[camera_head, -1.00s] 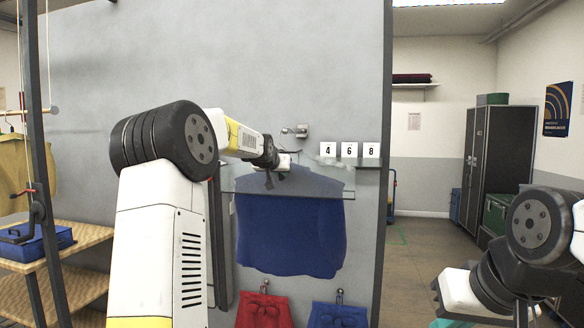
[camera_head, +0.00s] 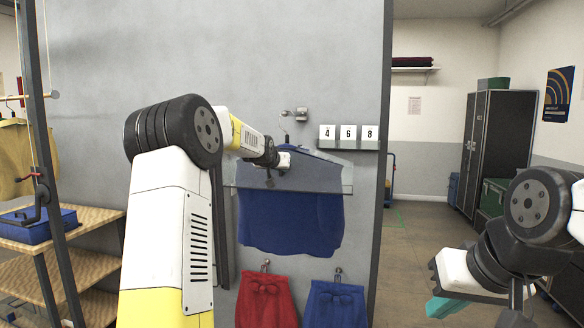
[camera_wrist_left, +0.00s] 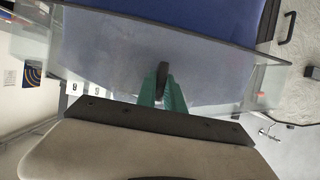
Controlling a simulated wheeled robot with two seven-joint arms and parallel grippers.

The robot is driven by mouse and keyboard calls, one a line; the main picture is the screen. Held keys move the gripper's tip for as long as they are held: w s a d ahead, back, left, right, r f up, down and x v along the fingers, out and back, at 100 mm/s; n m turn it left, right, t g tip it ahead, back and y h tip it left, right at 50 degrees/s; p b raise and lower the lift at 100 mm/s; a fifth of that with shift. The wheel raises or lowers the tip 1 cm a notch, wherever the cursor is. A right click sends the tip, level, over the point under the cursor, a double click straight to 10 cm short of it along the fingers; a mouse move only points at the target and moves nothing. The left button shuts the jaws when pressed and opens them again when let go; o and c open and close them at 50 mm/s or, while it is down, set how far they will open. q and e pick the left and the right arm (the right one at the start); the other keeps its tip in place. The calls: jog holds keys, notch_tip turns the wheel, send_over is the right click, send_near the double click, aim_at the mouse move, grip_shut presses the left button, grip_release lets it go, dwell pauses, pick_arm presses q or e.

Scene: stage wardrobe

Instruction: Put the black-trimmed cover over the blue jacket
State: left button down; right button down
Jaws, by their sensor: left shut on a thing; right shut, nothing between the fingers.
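The blue jacket (camera_head: 290,222) hangs against the grey wall, its lower part bare. The see-through cover (camera_head: 345,178) with a dark lower edge lies across its upper part in the head view. In the left wrist view, the cover's black trim (camera_wrist_left: 215,42) crosses in front of the jacket (camera_wrist_left: 225,15). My left gripper (camera_head: 284,160) is at the cover's upper part; its green fingers (camera_wrist_left: 163,88) are shut on a small dark piece of it. My right gripper (camera_head: 438,307) is shut and empty, low at the right, away from the jacket. Whether the cover touches the jacket is unclear.
A metal wall hook (camera_head: 298,114) and number cards (camera_head: 348,132) are above the jacket. Red (camera_head: 266,300) and blue (camera_head: 336,304) garments hang below it. A wooden shelf (camera_head: 90,222) stands left, with a blue box (camera_head: 40,230). A dark cabinet (camera_head: 490,145) is far right.

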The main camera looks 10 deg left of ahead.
pick_arm(q)
jog(key=c, duration=1.4)
grip_release()
jog(key=shift+o, duration=0.2)
jog(key=s+d+r+g, duration=0.1)
jog(key=s+d+g, duration=0.15)
jog(key=s, duration=1.05)
jog(key=s+d+g, duration=0.1)
jog(key=s+d, duration=0.2)
jog(key=s, duration=1)
jog(key=s+d+f+g+h, duration=0.1)
jog(key=s+f, duration=0.4)
jog(key=s, duration=0.7)
jog(key=s+d+f+g, duration=0.2)
jog(key=s+f, duration=0.4)
jog(key=s, duration=0.7)
jog(key=shift+s+d+f+g+h, duration=0.2)
jog(key=shift+s+d+g+h, duration=0.1)
jog(key=shift+g+h, duration=0.15)
